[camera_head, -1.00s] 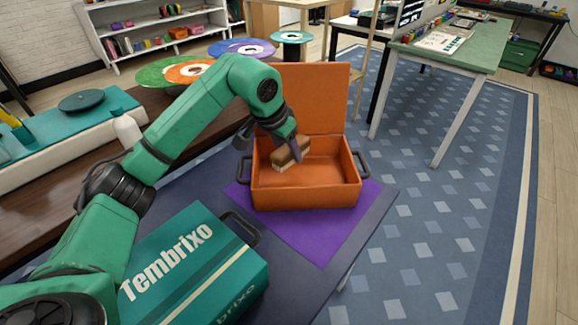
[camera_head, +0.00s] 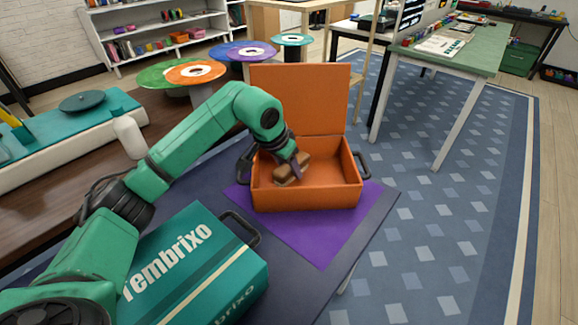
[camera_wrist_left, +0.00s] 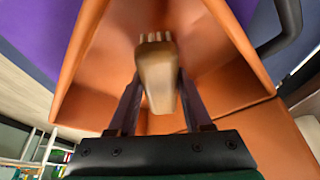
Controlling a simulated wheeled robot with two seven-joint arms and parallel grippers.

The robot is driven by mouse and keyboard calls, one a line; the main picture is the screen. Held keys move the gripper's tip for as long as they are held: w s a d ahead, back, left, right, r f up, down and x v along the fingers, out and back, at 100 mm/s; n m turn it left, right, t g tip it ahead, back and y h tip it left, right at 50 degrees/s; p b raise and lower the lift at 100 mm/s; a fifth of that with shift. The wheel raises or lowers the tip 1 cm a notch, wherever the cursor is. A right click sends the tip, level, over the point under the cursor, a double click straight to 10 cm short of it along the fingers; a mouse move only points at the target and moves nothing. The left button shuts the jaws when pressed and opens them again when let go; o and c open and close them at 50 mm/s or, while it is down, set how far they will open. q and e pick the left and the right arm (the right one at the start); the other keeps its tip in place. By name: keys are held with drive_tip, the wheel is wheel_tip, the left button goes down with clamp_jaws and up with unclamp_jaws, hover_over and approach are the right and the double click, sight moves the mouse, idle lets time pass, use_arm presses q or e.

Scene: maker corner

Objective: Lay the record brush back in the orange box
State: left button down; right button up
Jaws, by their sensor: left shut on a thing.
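The orange box (camera_head: 306,197) stands with its lid (camera_head: 300,92) raised at the back, on a purple mat. The record brush (camera_head: 287,177) has a tan wooden body. My left gripper (camera_head: 297,166) is shut on it and holds it inside the box, in the left part. The brush also shows in the left wrist view (camera_wrist_left: 157,75) between the two dark fingers (camera_wrist_left: 155,105), above the box floor. I cannot tell whether the brush touches the floor. My right gripper is not in view.
A teal Tembrixo case (camera_head: 195,262) lies on the table to the front left of the box. The purple mat (camera_head: 325,240) is bare in front of the box. Round record-topped stools (camera_head: 245,50) stand behind. Patterned carpet lies to the right.

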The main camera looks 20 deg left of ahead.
use_arm(q)
drive_tip(key=shift+f, duration=0.1)
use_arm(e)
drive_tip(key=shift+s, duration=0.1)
use_arm(q)
drive_tip(key=shift+c, duration=1.7)
unclamp_jaws()
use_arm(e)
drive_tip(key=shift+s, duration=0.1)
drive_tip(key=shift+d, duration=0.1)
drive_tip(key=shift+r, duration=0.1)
use_arm(q)
drive_tip(key=shift+r, duration=0.3)
drive_tip(key=shift+r+p, duration=0.55)
drive_tip(key=shift+p, duration=0.1)
drive_tip(key=v, duration=1.1)
drive_tip(key=shift+s+r, duration=0.2)
drive_tip(key=shift+r, duration=0.05)
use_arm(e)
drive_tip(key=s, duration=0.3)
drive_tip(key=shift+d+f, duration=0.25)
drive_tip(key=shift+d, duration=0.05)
